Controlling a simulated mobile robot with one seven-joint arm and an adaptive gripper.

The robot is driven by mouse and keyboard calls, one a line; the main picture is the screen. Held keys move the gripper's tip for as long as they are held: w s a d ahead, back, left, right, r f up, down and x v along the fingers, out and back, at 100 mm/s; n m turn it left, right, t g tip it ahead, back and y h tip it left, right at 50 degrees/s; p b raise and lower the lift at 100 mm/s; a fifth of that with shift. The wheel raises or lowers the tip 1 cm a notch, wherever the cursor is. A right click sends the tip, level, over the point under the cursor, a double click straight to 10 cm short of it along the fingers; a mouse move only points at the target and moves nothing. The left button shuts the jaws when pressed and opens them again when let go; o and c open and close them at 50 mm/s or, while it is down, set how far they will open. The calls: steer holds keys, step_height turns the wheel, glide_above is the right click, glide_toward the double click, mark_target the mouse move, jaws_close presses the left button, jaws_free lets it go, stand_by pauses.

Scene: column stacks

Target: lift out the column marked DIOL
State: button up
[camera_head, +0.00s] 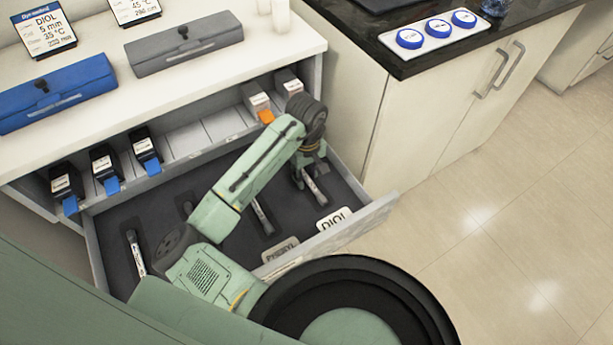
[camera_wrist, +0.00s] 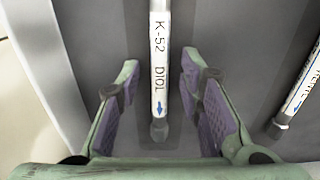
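The white column marked K-52 DIOL (camera_wrist: 158,75) lies in the drawer and runs down the middle of the wrist view. Its grey end fitting and a blue arrow show. In the head view the DIOL column (camera_head: 316,190) lies at the right end of the open drawer, partly hidden by my gripper. My gripper (camera_wrist: 160,72) is open, one finger on each side of the column, with gaps on both sides. It also shows in the head view (camera_head: 308,166). I cannot tell how far the fingertips are above the drawer floor.
The open drawer (camera_head: 373,215) holds other columns (camera_head: 262,216), (camera_head: 135,253); one neighbour (camera_wrist: 300,85) lies right in the wrist view. Drawer wall (camera_wrist: 52,60) is close on the left. Blue-tabbed boxes (camera_head: 105,165) stand behind.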

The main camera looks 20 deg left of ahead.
jaws_close()
steer(key=shift+r, duration=0.15)
stand_by(0.5)
